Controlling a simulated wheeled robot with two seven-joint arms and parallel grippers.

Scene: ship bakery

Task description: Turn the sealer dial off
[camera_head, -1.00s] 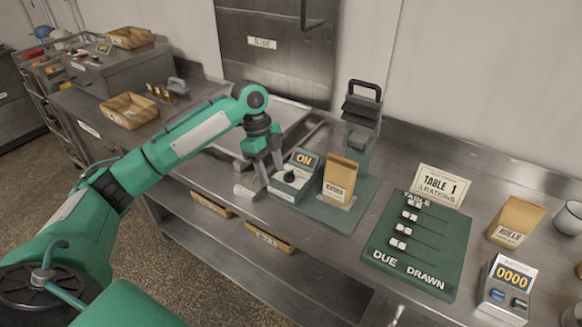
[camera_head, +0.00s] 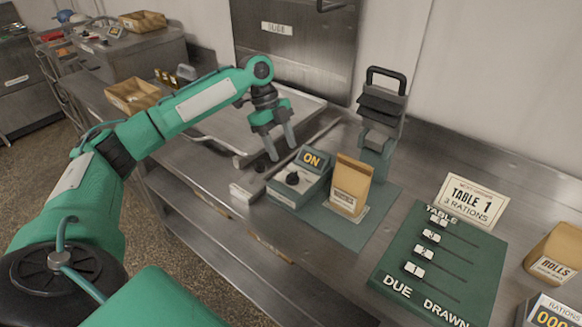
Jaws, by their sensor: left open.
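The sealer's control box (camera_head: 299,182) sits on a green mat on the steel counter. Its small sign (camera_head: 312,160) reads "ON". A black dial (camera_head: 292,178) is on the box's pale top face. The sealer (camera_head: 381,112), with a black handle, stands behind the box to the right. My left gripper (camera_head: 281,147) points down, open and empty, behind and left of the dial, apart from it. My right gripper is not in view.
A brown paper bag (camera_head: 350,186) stands close to the right of the box. A green "DUE DRAWN" board (camera_head: 440,266) and a "TABLE 1" card (camera_head: 470,201) are further right. A shallow metal tray (camera_head: 222,124) lies behind my left arm.

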